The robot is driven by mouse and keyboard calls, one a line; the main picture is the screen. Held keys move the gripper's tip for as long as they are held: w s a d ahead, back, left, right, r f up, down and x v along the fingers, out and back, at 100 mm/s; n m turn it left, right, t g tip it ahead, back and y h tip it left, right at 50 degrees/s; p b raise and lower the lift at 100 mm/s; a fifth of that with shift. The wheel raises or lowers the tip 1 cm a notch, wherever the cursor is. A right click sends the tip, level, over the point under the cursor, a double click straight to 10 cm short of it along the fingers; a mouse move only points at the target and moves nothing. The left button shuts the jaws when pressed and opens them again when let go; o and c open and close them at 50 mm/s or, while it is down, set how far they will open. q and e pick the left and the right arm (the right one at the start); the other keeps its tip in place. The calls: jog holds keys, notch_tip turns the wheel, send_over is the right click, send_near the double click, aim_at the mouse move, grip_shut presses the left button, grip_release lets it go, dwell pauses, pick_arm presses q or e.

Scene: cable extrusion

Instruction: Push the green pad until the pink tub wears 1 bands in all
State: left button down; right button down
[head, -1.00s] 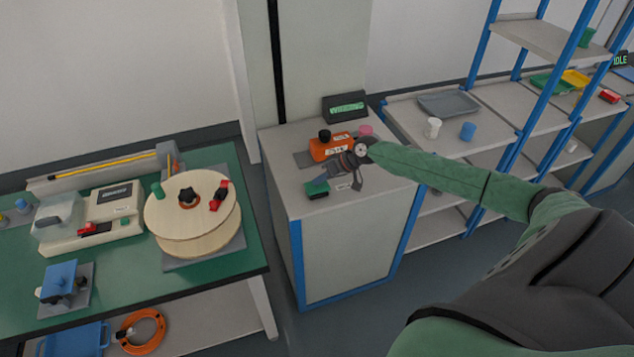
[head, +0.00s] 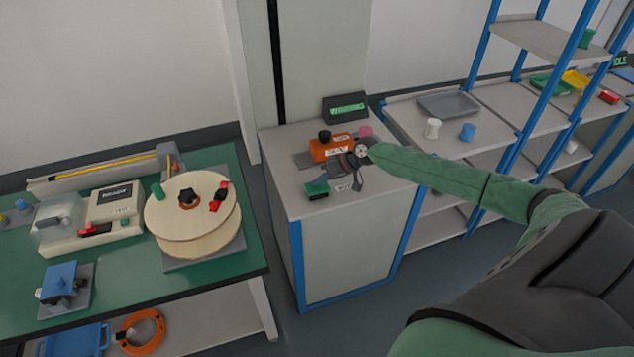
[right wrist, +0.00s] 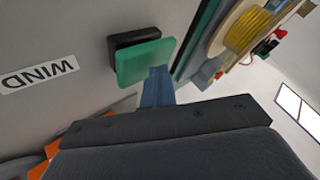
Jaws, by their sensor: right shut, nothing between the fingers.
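The green pad (head: 317,187) sits on a black base at the front left of the grey cabinet top. It also shows in the right wrist view (right wrist: 145,62), near a label reading WIND. My right gripper (head: 328,179) is shut and empty, just behind and right of the pad. In the right wrist view its blue-grey fingers (right wrist: 158,88) overlap the pad's lower edge; I cannot tell whether they touch. The pink tub (head: 365,131) stands behind my right gripper, partly hidden; any bands on it are too small to make out. My left gripper is out of view.
An orange machine (head: 330,148) with a black knob stands close behind my gripper. A dark display (head: 346,107) with green text stands at the cabinet's back. A wooden reel (head: 190,212) is on the green bench at left. Shelves (head: 460,115) stand at right.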

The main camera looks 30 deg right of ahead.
aim_at(321, 186)
jog(key=shift+r+p, duration=0.8)
jog(key=shift+r, duration=0.75)
notch_tip(321, 186, up, 5)
jog(key=p, duration=0.3)
dwell(0.4)
